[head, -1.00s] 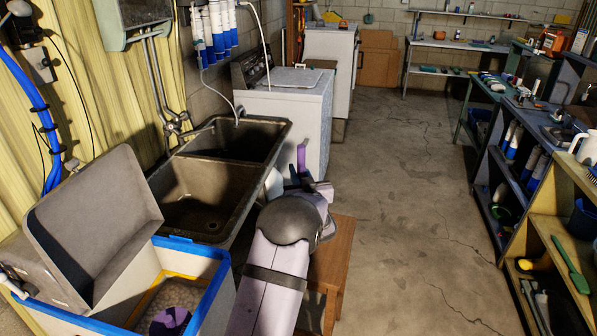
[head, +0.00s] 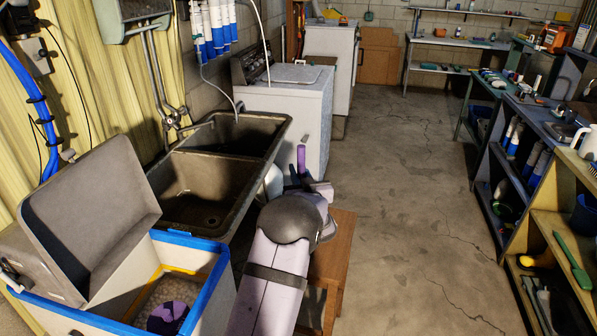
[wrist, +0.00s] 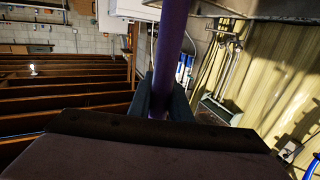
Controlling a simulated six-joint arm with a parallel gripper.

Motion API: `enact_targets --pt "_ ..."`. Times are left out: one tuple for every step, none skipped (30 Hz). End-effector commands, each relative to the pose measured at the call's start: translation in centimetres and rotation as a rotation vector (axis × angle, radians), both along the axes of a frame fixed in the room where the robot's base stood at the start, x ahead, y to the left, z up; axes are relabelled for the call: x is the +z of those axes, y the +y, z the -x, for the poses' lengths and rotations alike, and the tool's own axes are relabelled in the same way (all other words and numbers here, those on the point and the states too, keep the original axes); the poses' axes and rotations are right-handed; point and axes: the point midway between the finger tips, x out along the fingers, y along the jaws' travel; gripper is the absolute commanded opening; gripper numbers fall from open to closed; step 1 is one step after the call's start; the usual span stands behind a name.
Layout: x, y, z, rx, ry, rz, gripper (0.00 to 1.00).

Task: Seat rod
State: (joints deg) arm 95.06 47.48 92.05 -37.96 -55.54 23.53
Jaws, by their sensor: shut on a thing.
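A purple rod (head: 301,160) stands roughly upright in my gripper (head: 303,181), in front of the white washer. In the wrist view, the rod (wrist: 172,45) rises between the dark fingers of my gripper (wrist: 158,97), which are shut on it. Its lower end is hidden by the gripper. An open tank with a blue rim (head: 214,254) is at the lower left, to the left of my arm. Pale pellets (head: 181,287) lie in it, with a round purple and dark part (head: 168,318) near its front, cut by the frame edge. The rod is well apart from the tank.
A grey lid (head: 88,232) stands tilted open over the tank's left side. A double sink (head: 203,192) lies behind the tank, beside my arm. A wooden stool (head: 335,245) is right of my arm. Shelves (head: 545,210) line the right; the floor between is clear.

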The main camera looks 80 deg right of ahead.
Motion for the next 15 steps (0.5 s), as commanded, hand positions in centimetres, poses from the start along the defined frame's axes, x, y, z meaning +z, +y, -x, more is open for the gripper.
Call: enact_targets --pt "-0.18 -0.02 0.0 0.0 -0.001 0.002 0.0" --pt "-0.26 -0.02 0.0 0.0 -0.001 0.002 0.0" --pt "-0.36 -0.02 0.0 0.0 -0.001 0.002 0.0" --pt "-0.44 -0.02 0.0 0.0 -0.001 0.002 0.0" --pt "-0.52 -0.02 0.0 0.0 -0.001 0.002 0.0" --pt "-0.62 -0.02 0.0 0.0 -0.001 0.002 0.0" --pt "-0.68 -0.02 0.0 0.0 -0.001 0.002 0.0" --pt "-0.74 -0.02 0.0 0.0 -0.001 0.002 0.0" --pt "-0.79 -0.02 0.0 0.0 0.0 0.002 0.0" --pt "-0.82 -0.02 0.0 0.0 0.0 0.002 0.0" --pt "-0.83 -0.02 0.0 0.0 0.0 0.002 0.0" --pt "-0.84 -0.02 0.0 0.0 0.0 0.002 0.0" --pt "-0.84 -0.02 0.0 0.0 0.0 0.002 0.0" --pt "-0.84 -0.02 0.0 0.0 -0.001 0.002 0.0" --pt "-0.84 -0.02 0.0 0.0 0.0 0.002 0.0"
